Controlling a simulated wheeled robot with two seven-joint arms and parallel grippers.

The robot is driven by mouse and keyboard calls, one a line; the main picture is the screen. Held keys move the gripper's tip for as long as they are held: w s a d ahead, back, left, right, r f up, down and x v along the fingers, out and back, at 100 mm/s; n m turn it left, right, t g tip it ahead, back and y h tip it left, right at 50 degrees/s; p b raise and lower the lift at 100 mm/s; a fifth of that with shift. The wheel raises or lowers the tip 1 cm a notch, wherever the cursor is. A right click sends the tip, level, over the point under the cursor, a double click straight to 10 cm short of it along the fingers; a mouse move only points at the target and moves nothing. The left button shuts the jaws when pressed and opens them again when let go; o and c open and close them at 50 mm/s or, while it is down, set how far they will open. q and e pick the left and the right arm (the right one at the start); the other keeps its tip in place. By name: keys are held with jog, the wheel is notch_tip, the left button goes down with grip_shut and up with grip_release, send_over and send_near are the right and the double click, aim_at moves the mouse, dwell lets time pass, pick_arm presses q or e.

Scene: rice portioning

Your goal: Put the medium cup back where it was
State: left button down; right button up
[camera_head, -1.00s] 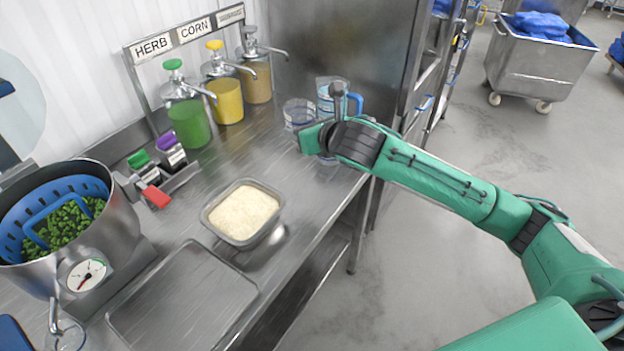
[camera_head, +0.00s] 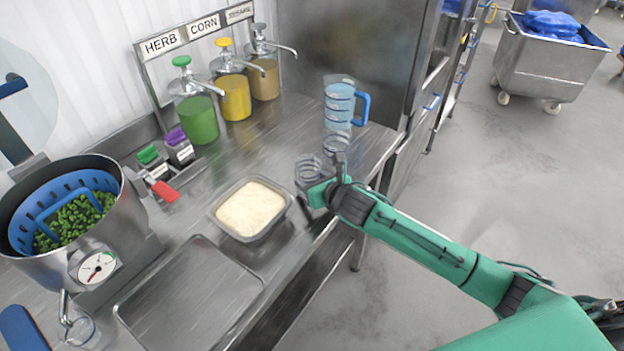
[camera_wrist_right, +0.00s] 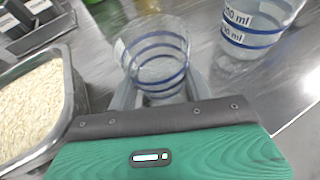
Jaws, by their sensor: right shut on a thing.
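The medium cup (camera_head: 307,168) is a clear cup with dark blue bands. My right gripper (camera_head: 322,180) is shut on it near the front edge of the steel counter, to the right of the rice tray. In the right wrist view the cup (camera_wrist_right: 155,58) looks upright between my two fingers, and I see nothing inside it. Whether its base touches the counter I cannot tell. My left gripper is not in view.
The rice tray (camera_head: 217,212) is just left of the cup. Pump dispensers (camera_head: 232,90) stand along the wall. Bare counter (camera_head: 275,140) lies between the dispensers and the cup.

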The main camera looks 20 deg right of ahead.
jog(key=shift+f, duration=0.2)
jog(key=o, duration=1)
jog(key=shift+r, duration=0.2)
jog(key=b+v, duration=0.1)
jog(key=v, duration=1.1)
jog(key=shift+a, duration=0.1)
